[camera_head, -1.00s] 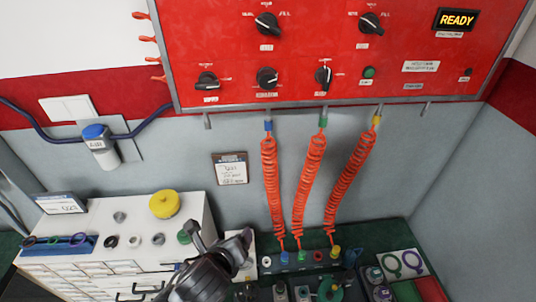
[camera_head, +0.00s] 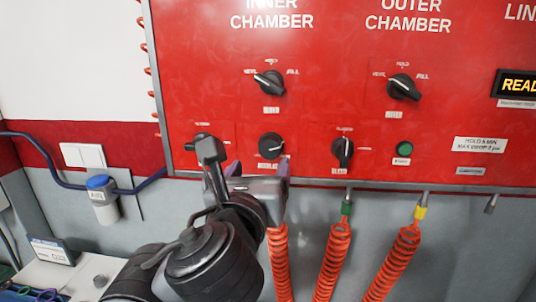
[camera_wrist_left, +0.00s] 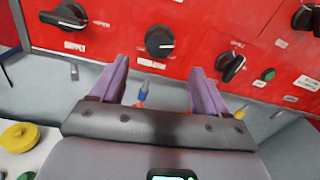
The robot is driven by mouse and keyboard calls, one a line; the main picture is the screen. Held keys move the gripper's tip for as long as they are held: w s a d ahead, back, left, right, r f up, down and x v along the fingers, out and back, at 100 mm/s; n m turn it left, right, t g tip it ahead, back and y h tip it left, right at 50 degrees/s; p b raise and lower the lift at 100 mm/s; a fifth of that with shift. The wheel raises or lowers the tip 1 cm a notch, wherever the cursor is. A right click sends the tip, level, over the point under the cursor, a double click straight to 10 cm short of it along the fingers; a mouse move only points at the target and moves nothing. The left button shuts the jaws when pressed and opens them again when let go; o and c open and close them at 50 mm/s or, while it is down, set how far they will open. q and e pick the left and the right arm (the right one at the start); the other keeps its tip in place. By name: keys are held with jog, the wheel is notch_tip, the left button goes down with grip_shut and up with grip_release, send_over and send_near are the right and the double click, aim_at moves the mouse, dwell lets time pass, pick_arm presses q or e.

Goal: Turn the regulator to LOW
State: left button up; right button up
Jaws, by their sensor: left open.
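The regulator knob (camera_head: 271,146) is a round black dial on the red panel, in the lower row between the supply knob and another black knob. In the left wrist view the regulator knob (camera_wrist_left: 159,41) sits ahead, between and beyond the two purple fingertips, with a pale pointer mark pointing to the right. My left gripper (camera_head: 257,170) is open and empty, just below the regulator knob and apart from it. The gripper also shows in the left wrist view (camera_wrist_left: 157,72). The label under the knob is too small to read surely. My right gripper is not in view.
The supply knob (camera_wrist_left: 70,15) is left of the regulator and a black knob (camera_head: 342,152) is right of it. Chamber knobs (camera_head: 268,83) sit above. Orange coiled hoses (camera_head: 334,262) hang below the panel. A green button (camera_head: 404,148) is farther right.

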aim_at(269, 149)
pick_arm(q)
jog(key=w, duration=0.2)
jog(key=w+d, duration=0.1)
jog(key=w, duration=0.2)
jog(key=w+p, duration=0.1)
jog(key=w, duration=0.1)
jog(key=shift+w+d, duration=0.15)
jog(key=shift+w, duration=0.15)
jog(key=shift+w+d, duration=0.15)
jog(key=shift+w, duration=0.55)
jog(key=c, duration=1)
jog(key=shift+c, duration=0.2)
jog(key=shift+f, duration=0.1)
